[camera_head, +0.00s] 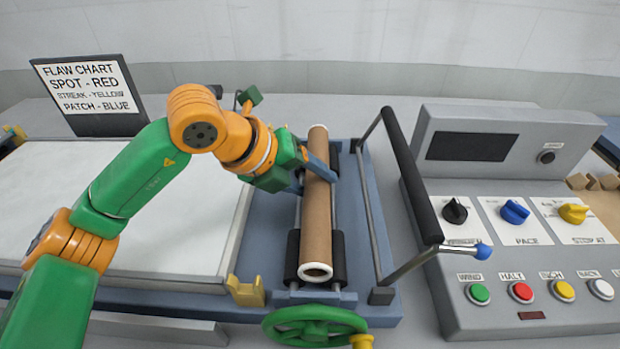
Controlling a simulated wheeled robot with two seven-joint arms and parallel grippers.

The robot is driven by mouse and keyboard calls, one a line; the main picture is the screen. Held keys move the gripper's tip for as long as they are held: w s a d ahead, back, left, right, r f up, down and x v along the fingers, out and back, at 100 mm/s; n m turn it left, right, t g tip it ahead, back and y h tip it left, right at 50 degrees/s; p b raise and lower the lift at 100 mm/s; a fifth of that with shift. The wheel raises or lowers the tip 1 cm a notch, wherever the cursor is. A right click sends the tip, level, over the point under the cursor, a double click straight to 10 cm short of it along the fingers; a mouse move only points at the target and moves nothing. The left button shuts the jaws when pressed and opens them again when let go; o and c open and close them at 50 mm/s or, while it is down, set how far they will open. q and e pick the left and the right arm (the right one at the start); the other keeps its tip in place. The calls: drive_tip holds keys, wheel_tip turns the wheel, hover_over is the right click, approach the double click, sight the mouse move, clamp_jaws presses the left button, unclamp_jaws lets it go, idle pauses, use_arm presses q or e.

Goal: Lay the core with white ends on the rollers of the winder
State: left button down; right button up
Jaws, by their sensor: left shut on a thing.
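The core with white ends (317,215) is a brown tube in the middle of the head view, its near white end facing me. It lies lengthwise over the winder (362,230), between two black rollers (339,255). I cannot tell whether it rests on them or is just above. My left gripper (318,172) is shut on the core toward its far half, reaching in from the left. The gripper hides a small part of the core. My right gripper is not in view.
A black bar (410,175) on a metal frame stands up right of the core. A green handwheel (313,325) is at the winder's front. A control panel (520,250) with knobs and buttons fills the right. A white sheet bed (150,215) lies left; a flaw chart (88,92) stands behind.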

use_arm(q)
drive_tip(key=shift+f+b, duration=0.35)
drive_tip(key=shift+f, duration=0.05)
drive_tip(key=shift+c, duration=0.4)
unclamp_jaws()
drive_tip(key=b+v, duration=0.1)
drive_tip(key=v, duration=0.6)
drive_tip(key=shift+r, duration=0.1)
